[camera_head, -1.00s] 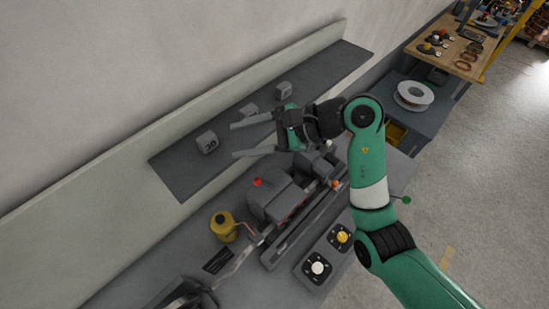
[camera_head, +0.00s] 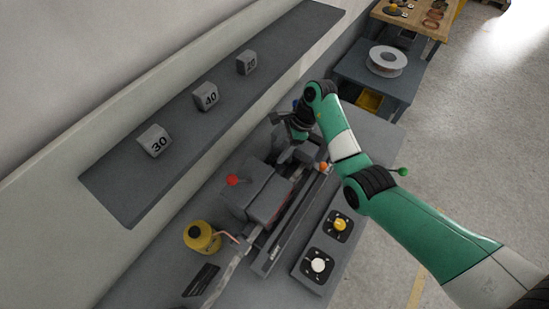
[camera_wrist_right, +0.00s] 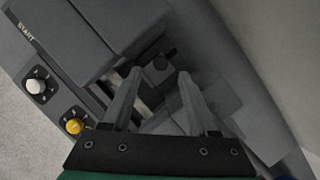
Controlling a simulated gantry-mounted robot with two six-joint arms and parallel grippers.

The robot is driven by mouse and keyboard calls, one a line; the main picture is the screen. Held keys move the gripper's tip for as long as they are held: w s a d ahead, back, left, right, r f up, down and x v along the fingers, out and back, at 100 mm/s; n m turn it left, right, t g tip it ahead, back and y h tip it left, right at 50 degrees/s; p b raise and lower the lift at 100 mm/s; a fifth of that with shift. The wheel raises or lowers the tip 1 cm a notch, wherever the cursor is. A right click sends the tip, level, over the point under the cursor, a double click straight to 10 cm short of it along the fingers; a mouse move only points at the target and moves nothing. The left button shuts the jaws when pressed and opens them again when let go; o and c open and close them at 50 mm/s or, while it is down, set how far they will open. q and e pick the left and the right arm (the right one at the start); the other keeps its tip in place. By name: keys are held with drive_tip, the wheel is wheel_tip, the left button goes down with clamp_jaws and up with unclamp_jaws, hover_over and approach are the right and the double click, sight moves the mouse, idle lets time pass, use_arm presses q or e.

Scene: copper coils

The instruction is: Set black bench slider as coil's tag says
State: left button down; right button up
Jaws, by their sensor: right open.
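My right gripper (camera_head: 290,124) is over the far end of the grey bench machine (camera_head: 262,192). In the right wrist view its two fingers (camera_wrist_right: 160,78) are apart, with nothing between them that I can see held. A small dark knob or block (camera_wrist_right: 160,62) shows just beyond the fingertips; I cannot tell whether it is the black slider or whether they touch. A long dark rail (camera_head: 292,222) runs along the machine. A yellow spool (camera_head: 201,237) with copper wire stands at its near end. I cannot make out a coil's tag. My left gripper is not in view.
A wall shelf (camera_head: 240,104) holds blocks marked 30 (camera_head: 155,141) and 40 (camera_head: 206,96), and a third block (camera_head: 247,63). White (camera_head: 318,265) and yellow (camera_head: 340,224) dials sit in front. A red button (camera_head: 232,180) and green-knobbed lever (camera_head: 403,171) stick out.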

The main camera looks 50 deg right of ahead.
sight(273, 160)
drive_tip(key=b+x, duration=0.1)
drive_tip(key=x, duration=0.4)
drive_tip(key=shift+f, duration=0.1)
clamp_jaws()
idle(1.2)
